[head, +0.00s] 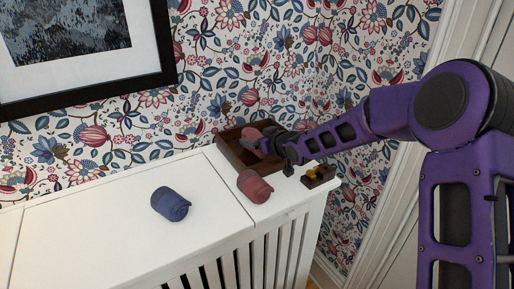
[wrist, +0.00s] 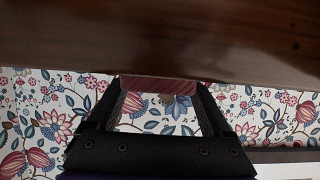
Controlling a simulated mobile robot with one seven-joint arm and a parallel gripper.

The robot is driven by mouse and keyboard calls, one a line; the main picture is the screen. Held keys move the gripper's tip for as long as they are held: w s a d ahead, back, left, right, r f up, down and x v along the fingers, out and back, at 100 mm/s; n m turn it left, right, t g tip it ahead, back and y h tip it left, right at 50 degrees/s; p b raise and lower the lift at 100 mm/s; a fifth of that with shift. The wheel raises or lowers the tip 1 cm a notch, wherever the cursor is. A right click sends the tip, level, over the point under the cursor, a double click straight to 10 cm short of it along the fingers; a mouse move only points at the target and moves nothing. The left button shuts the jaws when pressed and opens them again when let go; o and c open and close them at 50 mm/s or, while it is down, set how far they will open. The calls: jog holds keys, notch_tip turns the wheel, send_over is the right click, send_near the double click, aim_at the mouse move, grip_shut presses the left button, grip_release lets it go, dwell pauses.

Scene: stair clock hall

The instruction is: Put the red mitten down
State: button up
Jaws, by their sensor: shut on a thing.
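My gripper (head: 276,143) is at the dark wooden tray (head: 232,157) at the back of the white cabinet top. It is shut on a reddish thing, taken as the red mitten (head: 252,134), which shows at the tray's opening in the head view. In the wrist view a strip of the red mitten (wrist: 158,84) spans between the fingertips of my gripper (wrist: 158,92). The wrist view cannot show its underside, and I cannot tell whether it touches the tray floor. Brown wood fills the top of that view.
A red rolled cloth bundle (head: 255,186) lies on the white cabinet top (head: 110,238) in front of the tray. A blue rolled bundle (head: 170,204) lies to its left. A small dark box (head: 318,177) with something yellow stands at the right end. The left part of the top is clear.

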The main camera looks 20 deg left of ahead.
jog(key=shift+f, duration=1.3)
jog(key=shift+f+b, duration=0.25)
jog(key=shift+b, duration=0.05)
jog(key=o, duration=1.2)
jog(key=shift+c, duration=0.2)
jog(key=shift+r, duration=0.1)
jog(key=shift+d+r+p, duration=0.1)
jog(key=shift+r+p, duration=0.15)
jog(key=shift+p, duration=0.1)
jog(key=v, duration=1.1)
jog(key=shift+s+d+r+p, duration=0.1)
jog(key=shift+s+d+p, duration=0.2)
jog(key=shift+p, duration=0.1)
jog(key=shift+w, duration=0.1)
